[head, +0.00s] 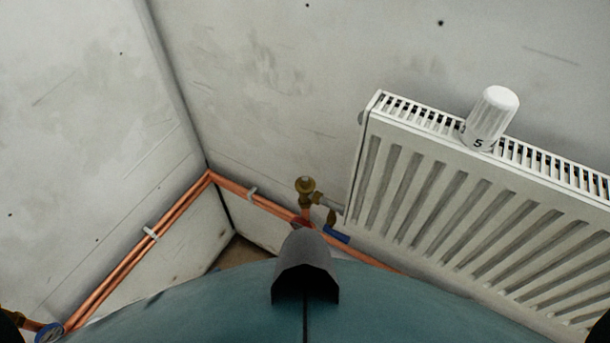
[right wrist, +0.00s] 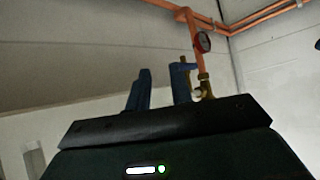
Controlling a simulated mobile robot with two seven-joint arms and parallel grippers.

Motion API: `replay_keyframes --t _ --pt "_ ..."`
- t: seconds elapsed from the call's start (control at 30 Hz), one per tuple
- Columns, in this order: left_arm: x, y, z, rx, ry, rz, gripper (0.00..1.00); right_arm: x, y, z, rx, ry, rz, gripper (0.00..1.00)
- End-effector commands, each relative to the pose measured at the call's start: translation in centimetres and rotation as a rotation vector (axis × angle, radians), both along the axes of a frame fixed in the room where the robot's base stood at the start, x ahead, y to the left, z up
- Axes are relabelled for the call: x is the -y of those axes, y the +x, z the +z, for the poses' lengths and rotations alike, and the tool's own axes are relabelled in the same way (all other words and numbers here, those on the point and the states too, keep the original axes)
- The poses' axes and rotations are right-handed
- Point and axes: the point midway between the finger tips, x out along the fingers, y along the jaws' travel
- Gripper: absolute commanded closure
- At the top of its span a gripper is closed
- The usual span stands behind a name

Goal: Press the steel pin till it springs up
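A brass valve body (head: 305,188) stands on the copper pipe at the left end of the radiator, its round end facing up. I cannot make out the steel pin on it; it is too small to tell. A white valve head (head: 491,118) marked 5 rests on top of the radiator, apart from the valve body. In the right wrist view my right gripper (right wrist: 163,88) has its two blue fingers apart, with nothing visible between them. A brass fitting (right wrist: 205,86) shows just beyond its right finger. My left gripper is not in view.
The white radiator (head: 450,200) fills the right side. Copper pipes (head: 140,245) run along the walls into the corner.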

Motion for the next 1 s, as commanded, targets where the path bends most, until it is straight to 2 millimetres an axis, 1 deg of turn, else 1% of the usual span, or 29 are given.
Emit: replay_keyframes --t 0.03,0.2,0.27,1.0 --pt "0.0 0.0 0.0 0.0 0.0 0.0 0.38 0.01 0.0 0.0 0.0 0.0 0.0 0.82" --pt "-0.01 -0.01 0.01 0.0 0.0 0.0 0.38 0.01 0.0 -0.01 0.0 0.0 0.0 0.96" --pt "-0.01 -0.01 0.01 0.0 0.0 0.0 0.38 0.0 -0.01 -0.02 0.0 0.0 0.0 1.0" --pt "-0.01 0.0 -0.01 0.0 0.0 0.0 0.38 0.02 -0.13 -0.21 -0.005 -0.001 0.0 1.0"
